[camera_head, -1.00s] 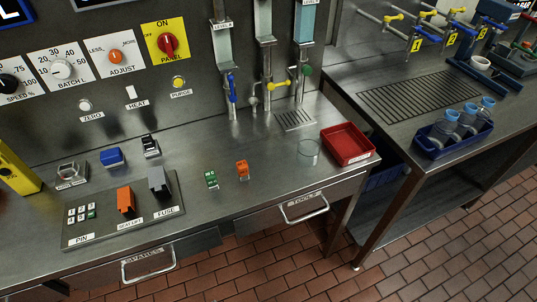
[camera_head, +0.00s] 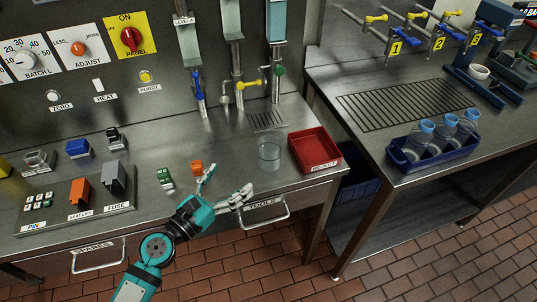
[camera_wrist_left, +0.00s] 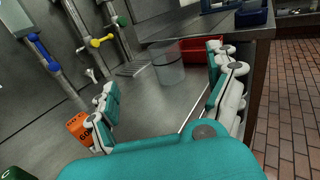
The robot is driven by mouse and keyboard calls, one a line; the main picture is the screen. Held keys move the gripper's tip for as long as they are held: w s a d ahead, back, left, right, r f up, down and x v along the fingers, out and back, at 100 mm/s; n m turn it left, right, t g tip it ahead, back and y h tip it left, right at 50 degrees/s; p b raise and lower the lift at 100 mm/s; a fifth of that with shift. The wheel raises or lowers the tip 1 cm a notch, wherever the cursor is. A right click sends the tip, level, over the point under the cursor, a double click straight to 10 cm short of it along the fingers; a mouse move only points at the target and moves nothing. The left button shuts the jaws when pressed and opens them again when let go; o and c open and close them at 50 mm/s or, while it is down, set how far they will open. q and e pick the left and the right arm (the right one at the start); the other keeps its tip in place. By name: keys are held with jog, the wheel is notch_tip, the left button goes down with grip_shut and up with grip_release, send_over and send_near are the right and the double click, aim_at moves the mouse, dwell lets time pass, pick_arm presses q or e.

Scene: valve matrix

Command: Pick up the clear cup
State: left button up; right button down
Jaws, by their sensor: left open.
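The clear cup (camera_head: 269,154) stands upright on the steel counter, left of the red tray. It also shows in the left wrist view (camera_wrist_left: 168,68), ahead of the fingers and roughly between them. My left gripper (camera_head: 222,184) is open and empty, to the lower left of the cup near the counter's front edge. In the wrist view its two fingers (camera_wrist_left: 160,88) are spread wide, and the cup is apart from both. My right gripper is not in view.
The red tray (camera_head: 315,150) sits right of the cup. An orange block (camera_head: 196,167) and a green block (camera_head: 165,179) lie left of my gripper. A drain grate (camera_head: 267,121) and valve pipes are behind the cup. A blue crate of bottles (camera_head: 433,154) is on the right table.

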pick_arm(q)
jog(key=p, duration=0.1)
send_near(276, 138)
jog(key=shift+w+d+r, duration=0.2)
jog(key=shift+w+d, duration=0.05)
jog(key=shift+w, duration=0.35)
jog(key=shift+x, duration=3)
jog(key=shift+s+d+f, duration=0.1)
jog(key=shift+s+f, duration=0.05)
jog(key=shift+f, duration=0.05)
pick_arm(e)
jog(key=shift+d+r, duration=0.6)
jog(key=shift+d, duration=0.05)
pick_arm(q)
jog(key=shift+c, duration=0.4)
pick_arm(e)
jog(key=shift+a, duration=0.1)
pick_arm(q)
jog(key=shift+c, duration=1)
jog(key=c, duration=0.8)
